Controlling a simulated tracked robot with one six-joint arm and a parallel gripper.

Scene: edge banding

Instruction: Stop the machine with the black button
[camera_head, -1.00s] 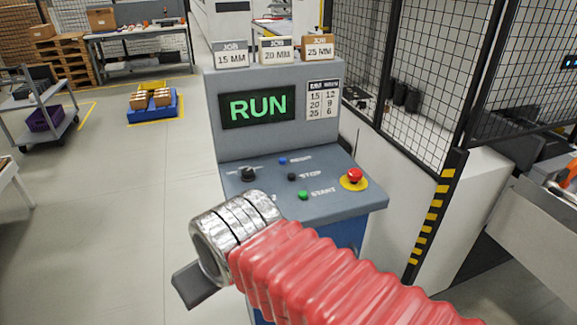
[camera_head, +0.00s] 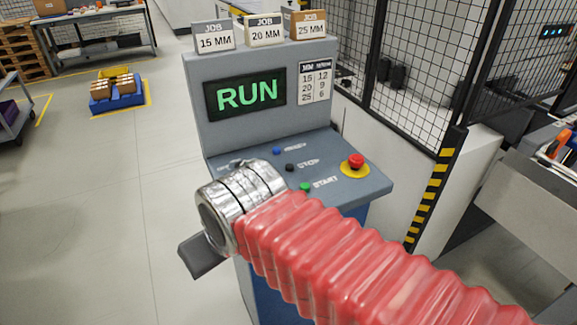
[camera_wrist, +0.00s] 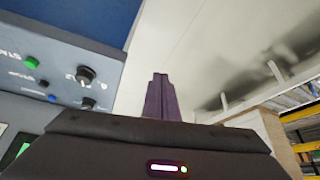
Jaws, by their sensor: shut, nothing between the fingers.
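The black STOP button (camera_head: 290,167) sits on the sloped console panel (camera_head: 345,188), between a blue button (camera_head: 277,151) and a green START button (camera_head: 305,187). The console screen (camera_head: 245,95) reads RUN in green. In the wrist view, the black button (camera_wrist: 43,84) is at the left, beside the green button (camera_wrist: 31,62). My gripper (camera_wrist: 160,76) is shut and empty, its fingers to the right of the panel edge in that view. In the head view, my red-sleeved arm covers the panel's front left, and the fingertips are not clearly visible.
A red emergency button (camera_head: 355,160) on a yellow base is at the panel's right. A dark selector knob (camera_wrist: 86,74) is on the panel. Three job boxes (camera_head: 264,30) stand on the console. A mesh fence (camera_head: 420,70) is behind right; open floor lies left.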

